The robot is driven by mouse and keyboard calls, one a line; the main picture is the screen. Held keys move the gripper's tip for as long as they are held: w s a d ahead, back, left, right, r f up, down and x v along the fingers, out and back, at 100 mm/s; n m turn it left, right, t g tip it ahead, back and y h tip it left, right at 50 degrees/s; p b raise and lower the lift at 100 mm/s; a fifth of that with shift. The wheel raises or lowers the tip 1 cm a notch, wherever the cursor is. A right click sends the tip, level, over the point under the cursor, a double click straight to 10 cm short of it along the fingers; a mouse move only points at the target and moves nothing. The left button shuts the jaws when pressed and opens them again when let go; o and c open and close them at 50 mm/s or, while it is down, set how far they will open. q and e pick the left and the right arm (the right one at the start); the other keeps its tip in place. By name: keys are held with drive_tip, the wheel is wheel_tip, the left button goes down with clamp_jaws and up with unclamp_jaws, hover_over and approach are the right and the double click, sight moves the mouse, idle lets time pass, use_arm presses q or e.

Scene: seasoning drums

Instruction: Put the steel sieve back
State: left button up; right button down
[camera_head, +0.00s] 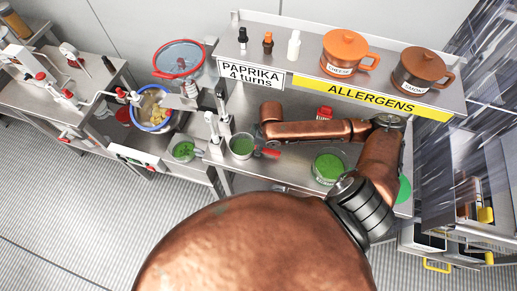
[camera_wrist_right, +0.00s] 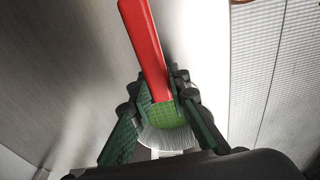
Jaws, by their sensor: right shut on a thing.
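My right gripper (camera_wrist_right: 160,88) is shut around a red-handled tool (camera_wrist_right: 145,42) in the right wrist view. Below the handle is a green patch, and below that a pale fan with fine lines (camera_wrist_right: 168,139). I cannot tell from this whether the tool is the steel sieve. In the head view my copper right arm reaches left across the bench, and its jaws cannot be made out. A red handle (camera_head: 270,153) shows by a steel cup with green contents (camera_head: 242,147). My left gripper is not in view.
A shelf (camera_head: 300,73) at the back bears an orange pot (camera_head: 345,52), a brown pot (camera_head: 418,70) and small bottles. A green tub (camera_head: 328,168) stands on the bench. A red-rimmed drum (camera_head: 180,57) is above a blue-rimmed bowl (camera_head: 153,128) at left. Grey floor is clear in front.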

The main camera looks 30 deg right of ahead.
drive_tip(key=shift+f, duration=0.15)
drive_tip(key=c, duration=1.8)
unclamp_jaws()
drive_tip(key=r, duration=0.4)
drive_tip(key=s+r+p, duration=0.1)
drive_tip(key=r, duration=0.3)
drive_tip(key=d+r, duration=0.1)
drive_tip(key=r, duration=0.3)
drive_tip(key=shift+s+d, duration=0.1)
drive_tip(key=shift+s, duration=0.15)
